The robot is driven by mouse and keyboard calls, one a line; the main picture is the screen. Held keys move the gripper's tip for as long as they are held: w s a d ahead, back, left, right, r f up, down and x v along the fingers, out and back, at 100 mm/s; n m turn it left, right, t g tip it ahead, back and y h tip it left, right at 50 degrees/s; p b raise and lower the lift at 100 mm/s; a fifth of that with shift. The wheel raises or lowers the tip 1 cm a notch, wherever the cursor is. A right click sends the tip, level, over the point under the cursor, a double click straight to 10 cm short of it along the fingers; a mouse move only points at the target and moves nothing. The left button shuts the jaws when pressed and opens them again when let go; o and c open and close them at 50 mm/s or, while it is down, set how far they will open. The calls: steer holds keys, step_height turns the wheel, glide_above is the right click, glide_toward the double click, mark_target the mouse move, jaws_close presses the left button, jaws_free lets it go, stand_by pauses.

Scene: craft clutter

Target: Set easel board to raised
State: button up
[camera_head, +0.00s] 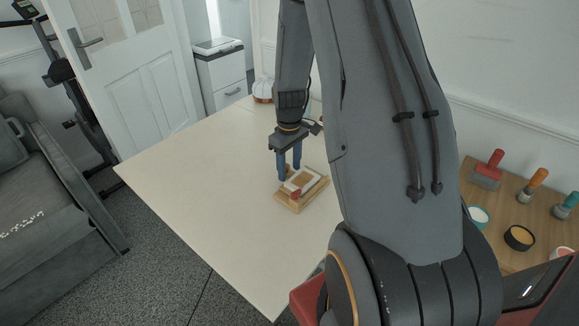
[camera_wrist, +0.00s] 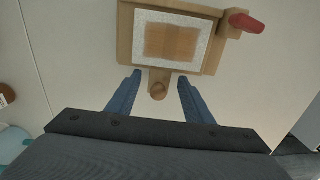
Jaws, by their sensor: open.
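The easel (camera_head: 294,206) is a small wooden stand on the pale table. Its board (camera_head: 306,180) has a white border and a brown middle, and looks flat or nearly so; a slight tilt cannot be told. In the wrist view the board (camera_wrist: 195,45) fills the upper middle, with a red handle (camera_wrist: 246,22) at its right corner and a round wooden knob (camera_wrist: 158,90) at its near edge. My gripper (camera_head: 289,173) is open above the easel's left side. In the wrist view its fingers (camera_wrist: 160,79) stand apart on either side of the knob, with nothing visibly gripped.
The pale table (camera_head: 190,175) is clear to the left of the easel. A white and copper item (camera_head: 263,91) stands at the far end. A wooden side table (camera_head: 482,235) at right holds brushes and small bowls. My arm hides the table's right part.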

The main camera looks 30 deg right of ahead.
steer(key=shift+f, duration=0.1)
jaws_close()
